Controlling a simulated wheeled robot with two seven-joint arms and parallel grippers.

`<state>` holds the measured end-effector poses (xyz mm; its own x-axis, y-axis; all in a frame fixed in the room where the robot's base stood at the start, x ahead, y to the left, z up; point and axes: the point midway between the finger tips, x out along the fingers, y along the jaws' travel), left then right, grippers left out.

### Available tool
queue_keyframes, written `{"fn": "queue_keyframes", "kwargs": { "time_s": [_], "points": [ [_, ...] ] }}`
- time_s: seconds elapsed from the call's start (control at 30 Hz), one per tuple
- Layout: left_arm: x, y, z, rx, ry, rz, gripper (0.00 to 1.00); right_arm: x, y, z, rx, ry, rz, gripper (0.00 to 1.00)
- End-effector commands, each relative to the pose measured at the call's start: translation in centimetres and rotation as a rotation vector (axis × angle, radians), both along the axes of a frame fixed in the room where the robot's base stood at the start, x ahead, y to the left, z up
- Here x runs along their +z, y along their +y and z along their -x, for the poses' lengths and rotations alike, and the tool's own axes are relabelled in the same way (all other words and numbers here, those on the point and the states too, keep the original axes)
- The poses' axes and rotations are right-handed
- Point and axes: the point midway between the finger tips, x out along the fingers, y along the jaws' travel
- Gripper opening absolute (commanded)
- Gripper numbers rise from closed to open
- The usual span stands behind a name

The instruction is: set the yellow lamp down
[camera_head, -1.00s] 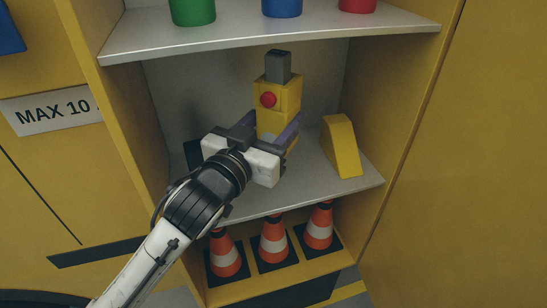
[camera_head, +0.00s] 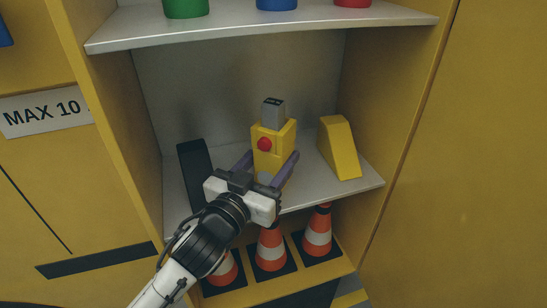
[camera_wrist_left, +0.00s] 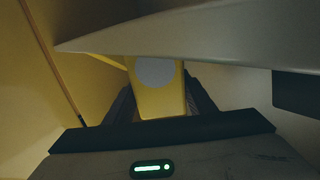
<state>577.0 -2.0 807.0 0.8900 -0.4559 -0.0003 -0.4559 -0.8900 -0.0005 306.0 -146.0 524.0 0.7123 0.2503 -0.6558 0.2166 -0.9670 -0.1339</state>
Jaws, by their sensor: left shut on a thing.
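The yellow lamp (camera_head: 269,146), with a red button on its front and a grey top, is upright at the middle shelf (camera_head: 320,187) of the yellow cabinet. My left gripper (camera_head: 270,165) is shut on its lower part, one finger on each side. The lamp's base is partly hidden by the gripper, so I cannot tell whether it touches the shelf. In the left wrist view the yellow lamp (camera_wrist_left: 160,101) shows a pale round disc between the dark fingers. My right gripper is not in view.
A yellow wedge (camera_head: 340,148) stands right of the lamp and a black wedge (camera_head: 194,173) stands left. The upper shelf (camera_head: 230,35) holds green, blue and red containers. Orange cones (camera_head: 271,248) stand below. Bare shelf lies between the lamp and the yellow wedge.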

Motion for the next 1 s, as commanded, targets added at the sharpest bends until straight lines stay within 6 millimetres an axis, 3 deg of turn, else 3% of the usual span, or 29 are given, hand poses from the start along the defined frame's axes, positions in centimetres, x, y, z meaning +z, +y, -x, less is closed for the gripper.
{"fn": "queue_keyframes", "kwargs": {
  "time_s": [0.1, 0.13, 0.23, 0.63, 1.0],
  "points": [
    [0.0, 0.0, 0.0, -0.001, -0.006, 0.003, 0.15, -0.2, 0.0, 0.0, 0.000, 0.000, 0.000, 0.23],
    [-0.3, 0.0, 0.0, 0.000, 0.000, 0.000, 0.53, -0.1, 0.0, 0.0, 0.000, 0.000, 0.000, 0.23],
    [-0.3, 0.0, 0.0, 0.000, 0.001, 0.000, 0.69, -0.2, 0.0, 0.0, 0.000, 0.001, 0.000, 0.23],
    [0.0, 0.3, 0.4, 0.001, 0.002, 0.000, 0.69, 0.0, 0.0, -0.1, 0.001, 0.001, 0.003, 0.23],
    [-0.1, 3.7, 7.1, 0.002, 0.004, -0.001, 0.69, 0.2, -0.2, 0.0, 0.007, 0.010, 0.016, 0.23]
  ]
}}
